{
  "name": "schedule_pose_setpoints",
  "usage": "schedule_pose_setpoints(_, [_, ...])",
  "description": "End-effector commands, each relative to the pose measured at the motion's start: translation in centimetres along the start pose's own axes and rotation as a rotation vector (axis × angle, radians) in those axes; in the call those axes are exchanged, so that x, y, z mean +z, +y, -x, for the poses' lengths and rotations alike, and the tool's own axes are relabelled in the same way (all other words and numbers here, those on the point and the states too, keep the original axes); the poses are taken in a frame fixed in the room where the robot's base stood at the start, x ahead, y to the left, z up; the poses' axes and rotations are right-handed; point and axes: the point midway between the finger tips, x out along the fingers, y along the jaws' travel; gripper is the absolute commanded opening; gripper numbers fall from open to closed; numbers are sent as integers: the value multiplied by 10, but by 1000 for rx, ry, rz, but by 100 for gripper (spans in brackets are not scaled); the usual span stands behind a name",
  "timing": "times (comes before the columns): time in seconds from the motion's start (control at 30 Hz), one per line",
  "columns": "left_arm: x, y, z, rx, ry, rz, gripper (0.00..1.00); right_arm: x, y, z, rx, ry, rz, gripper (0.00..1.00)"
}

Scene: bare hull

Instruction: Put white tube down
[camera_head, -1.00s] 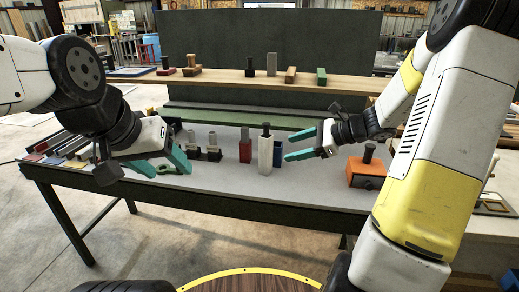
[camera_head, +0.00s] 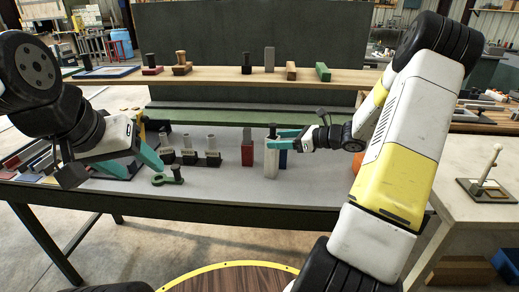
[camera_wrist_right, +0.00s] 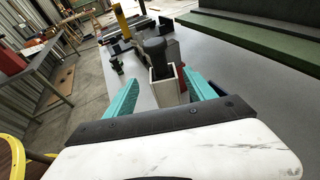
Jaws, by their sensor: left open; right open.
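The white tube (camera_head: 271,162) stands upright on the grey table (camera_head: 325,178), with a dark plug sticking out of its top. My right gripper (camera_head: 279,139) is open, its teal fingers at the tube's upper part. In the right wrist view the white tube (camera_wrist_right: 164,90) shows between the two spread fingers (camera_wrist_right: 160,78), with gaps at both sides. My left gripper (camera_head: 138,160) is open and empty over the left part of the table, well apart from the tube.
A red tube (camera_head: 248,153) stands just left of the white one, and a blue tube (camera_head: 283,160) behind its right side. A green ring-ended piece (camera_head: 166,178) lies near the left gripper. The wooden shelf (camera_head: 210,77) behind holds several blocks.

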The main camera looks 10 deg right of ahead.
Motion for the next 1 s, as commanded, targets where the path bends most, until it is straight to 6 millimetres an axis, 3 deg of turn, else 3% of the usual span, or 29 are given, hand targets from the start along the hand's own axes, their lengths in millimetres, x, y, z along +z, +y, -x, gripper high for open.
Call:
schedule_pose_setpoints(0.47, [0, 0, 0, 0, 0, 0, 60, 2, -5, -58, 4, 1, 1, 64])
schedule_pose_setpoints(0.7, [0, 0, 0, 0, 0, 0, 60, 2, -6, -62, 2, 1, 1, 64])
schedule_pose_setpoints(0.77, [0, 0, 0, 0, 0, 0, 60, 2, -6, -62, 2, 1, 1, 56])
schedule_pose_setpoints(1.0, [0, 0, 0, 0, 0, 0, 60, 2, -6, -62, 2, 1, 1, 9])
